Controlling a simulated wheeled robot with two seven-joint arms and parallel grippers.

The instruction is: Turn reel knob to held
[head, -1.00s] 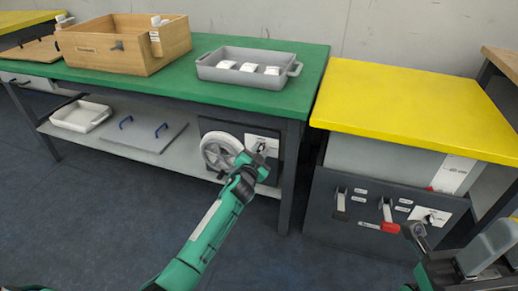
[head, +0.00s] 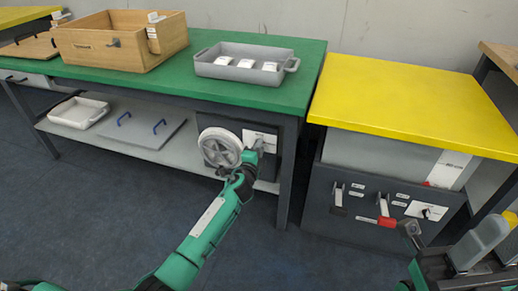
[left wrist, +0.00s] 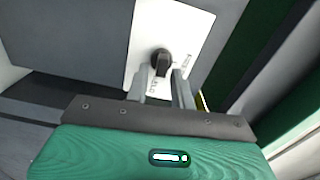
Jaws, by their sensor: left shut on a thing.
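The reel knob (left wrist: 163,62) is a small black knob on a white label plate (left wrist: 152,25), seen in the left wrist view. In the head view the plate (head: 262,137) is beside the grey reel wheel (head: 219,148) under the green table. My left gripper (head: 256,152) is at the plate and hides the knob there. In the left wrist view its two fingers (left wrist: 161,82) are on either side of the knob, shut on it. The plate's printed words are too small to read. My right gripper (head: 480,250) is at the lower right, its fingers unclear.
A yellow-topped cabinet (head: 420,92) with levers and another dial plate (head: 427,210) stands at the right. The green table (head: 210,92) bears a wooden box (head: 110,55) and a grey tray (head: 215,72). The floor in front is clear.

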